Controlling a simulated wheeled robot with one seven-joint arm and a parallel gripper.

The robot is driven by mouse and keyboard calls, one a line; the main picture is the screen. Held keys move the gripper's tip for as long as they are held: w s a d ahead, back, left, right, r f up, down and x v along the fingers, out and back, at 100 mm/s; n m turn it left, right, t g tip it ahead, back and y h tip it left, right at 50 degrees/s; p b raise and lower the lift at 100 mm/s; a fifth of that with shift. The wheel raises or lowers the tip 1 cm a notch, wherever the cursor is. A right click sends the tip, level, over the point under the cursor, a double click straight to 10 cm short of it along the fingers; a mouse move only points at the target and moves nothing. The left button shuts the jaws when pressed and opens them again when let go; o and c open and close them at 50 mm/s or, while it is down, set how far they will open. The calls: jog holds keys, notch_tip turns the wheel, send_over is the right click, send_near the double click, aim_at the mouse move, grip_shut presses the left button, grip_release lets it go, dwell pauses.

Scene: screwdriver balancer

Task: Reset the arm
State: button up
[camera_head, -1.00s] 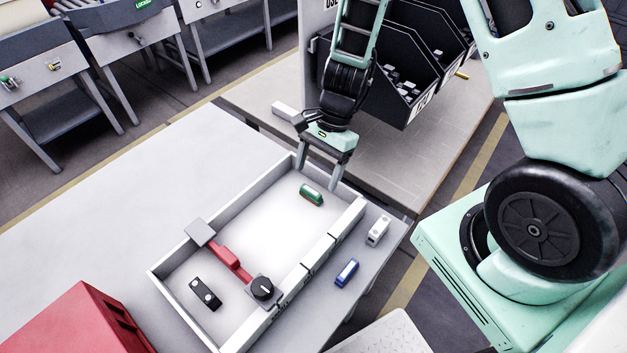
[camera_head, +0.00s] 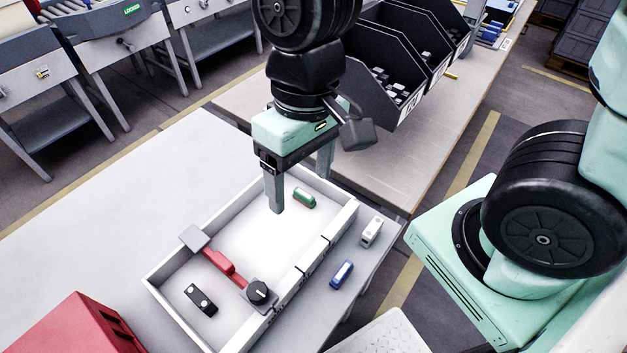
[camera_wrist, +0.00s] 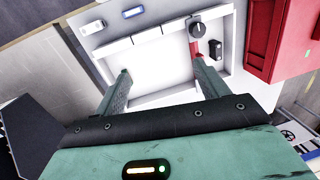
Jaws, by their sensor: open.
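My gripper (camera_head: 300,188) is open and empty, fingers pointing down, above the back end of the white tray (camera_head: 166,300). In the wrist view its two fingers (camera_wrist: 160,72) stand wide apart over the tray (camera_wrist: 240,90) with nothing between them.
A white piece (camera_head: 371,231) and a blue piece (camera_head: 341,274) lie on the table right of the tray. A red box (camera_head: 75,325) stands at front left. Black bins (camera_head: 385,75) stand behind my gripper. The table's left side is clear.

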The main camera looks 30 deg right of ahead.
jog(key=s+n, duration=0.1)
jog(key=n, duration=0.1)
jog(key=s+r+n+t, duration=0.1)
jog(key=s+n, duration=0.1)
jog(key=shift+s+r+h, duration=0.15)
jog(key=shift+r+h, duration=0.05)
jog(key=shift+h, duration=0.1)
jog(key=shift+a, duration=0.1)
dwell(0.8)
